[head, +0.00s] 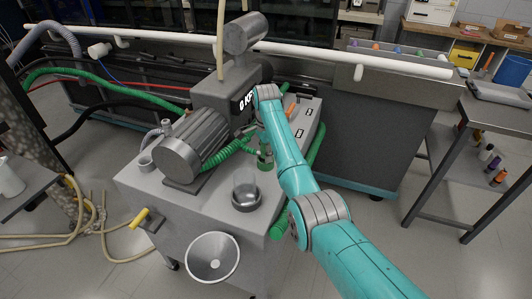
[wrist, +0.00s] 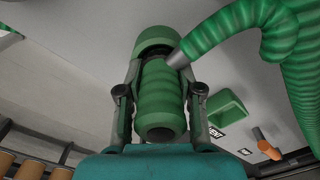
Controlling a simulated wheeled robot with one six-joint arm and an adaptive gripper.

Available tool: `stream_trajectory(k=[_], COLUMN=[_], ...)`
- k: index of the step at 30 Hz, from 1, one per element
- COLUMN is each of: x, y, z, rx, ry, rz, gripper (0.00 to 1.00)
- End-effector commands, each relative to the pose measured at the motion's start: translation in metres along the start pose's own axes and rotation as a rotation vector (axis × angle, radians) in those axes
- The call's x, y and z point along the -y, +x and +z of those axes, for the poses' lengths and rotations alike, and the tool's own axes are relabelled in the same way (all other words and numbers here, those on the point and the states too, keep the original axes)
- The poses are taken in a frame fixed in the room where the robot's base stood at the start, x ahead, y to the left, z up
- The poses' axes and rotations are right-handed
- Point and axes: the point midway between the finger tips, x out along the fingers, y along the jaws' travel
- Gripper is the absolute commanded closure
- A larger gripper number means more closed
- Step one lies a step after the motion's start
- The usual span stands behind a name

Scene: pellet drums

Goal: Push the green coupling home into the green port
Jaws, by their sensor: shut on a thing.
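My gripper (wrist: 161,82) is shut on the green coupling (wrist: 160,98), a ribbed green body with a dark round opening at its near end. One finger lies along each side of it. Just beyond, in line with the coupling, is a rounded green part (wrist: 155,40), which looks like the green port. A dark band shows between the two; I cannot tell how deep the coupling sits. In the head view a green piece (head: 264,160) shows beside my arm above the grey machine top, but my arm hides most of the gripper.
A thick green ribbed hose (wrist: 240,25) with a grey metal end passes close right of the coupling. A green block (wrist: 227,109) and an orange handle (wrist: 266,143) lie further right. On the machine, a glass-topped cup (head: 246,195) and a finned motor (head: 190,150) stand nearby.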

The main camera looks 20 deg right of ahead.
Motion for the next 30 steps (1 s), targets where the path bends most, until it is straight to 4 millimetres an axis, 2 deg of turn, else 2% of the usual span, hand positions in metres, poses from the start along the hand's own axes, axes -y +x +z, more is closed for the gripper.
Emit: stream_trajectory(k=[13,14,16,17,30], x=[-0.002,-0.002,-0.002,-0.003,-0.003], y=[0.014,0.015,0.016,0.016,0.014], z=[0.000,0.000,0.000,0.000,0.000], rx=[0.001,0.001,0.001,0.001,0.001], ry=[0.000,0.000,0.000,0.000,0.000], rz=[0.005,0.006,0.007,0.008,0.009], gripper=[1.00,0.59,0.42,0.39,0.39])
